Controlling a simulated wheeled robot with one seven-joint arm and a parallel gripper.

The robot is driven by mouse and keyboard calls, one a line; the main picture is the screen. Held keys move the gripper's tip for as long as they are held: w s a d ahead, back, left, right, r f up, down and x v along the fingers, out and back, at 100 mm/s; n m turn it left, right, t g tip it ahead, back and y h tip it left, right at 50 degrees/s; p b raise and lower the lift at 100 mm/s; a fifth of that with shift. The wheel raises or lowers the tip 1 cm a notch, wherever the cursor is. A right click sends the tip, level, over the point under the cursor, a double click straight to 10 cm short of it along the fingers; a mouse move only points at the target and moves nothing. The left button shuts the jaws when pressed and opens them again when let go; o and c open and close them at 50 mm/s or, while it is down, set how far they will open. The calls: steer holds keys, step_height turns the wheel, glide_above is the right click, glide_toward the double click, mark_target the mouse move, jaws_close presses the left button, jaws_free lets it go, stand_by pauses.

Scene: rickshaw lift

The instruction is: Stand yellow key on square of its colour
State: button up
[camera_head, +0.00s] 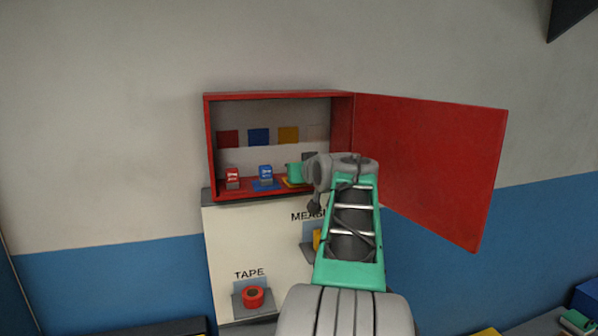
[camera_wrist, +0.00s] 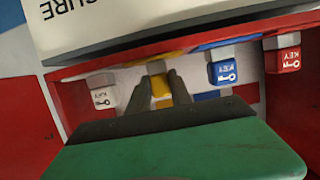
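The yellow key (camera_wrist: 161,92) is upright between the two fingers of my gripper (camera_wrist: 160,78). The fingers lie against its two sides, with no clear gap. Its pale base is at the cabinet floor, over a yellow square (camera_wrist: 137,63) that is partly hidden. In the head view my gripper (camera_head: 295,172) is inside the red cabinet and hides the key, and the edge of the yellow square (camera_head: 290,183) shows under it. Whether the base touches the square is hard to tell.
The red key (camera_head: 232,177) and blue key (camera_head: 265,174) stand to the left in the cabinet (camera_head: 278,96). A white key (camera_wrist: 103,97) stands on the other side of my gripper. The open red door (camera_head: 430,165) is to the right. Coloured patches mark the back wall.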

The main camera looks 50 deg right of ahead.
steer(key=o, duration=0.4)
steer(key=shift+o, duration=0.2)
steer(key=shift+r, duration=0.1)
steer(key=shift+s+r+p, duration=0.1)
steer(key=shift+r+p, duration=0.1)
steer(key=shift+p, duration=0.1)
steer(key=b+v, duration=0.4)
steer(key=v, duration=0.7)
steer(key=w+a+f+n+g+y, duration=0.2)
steer(key=a+f+y, duration=0.1)
steer(key=a+f, duration=0.9)
steer(key=w+a+f+n+g+y, duration=0.1)
steer(key=w+a+f+g+y, duration=0.15)
steer(key=a+f, duration=0.95)
steer(key=s+a+f+n+g+y, duration=0.1)
steer(key=s+a+f+n+g, duration=0.2)
steer(key=s+a+f, duration=0.9)
steer(key=a+g, duration=0.1)
steer(key=a, duration=0.2)
steer(key=shift+s+a+f, duration=0.25)
steer(key=shift+a+f, duration=0.1)
steer(key=shift+a, duration=0.05)
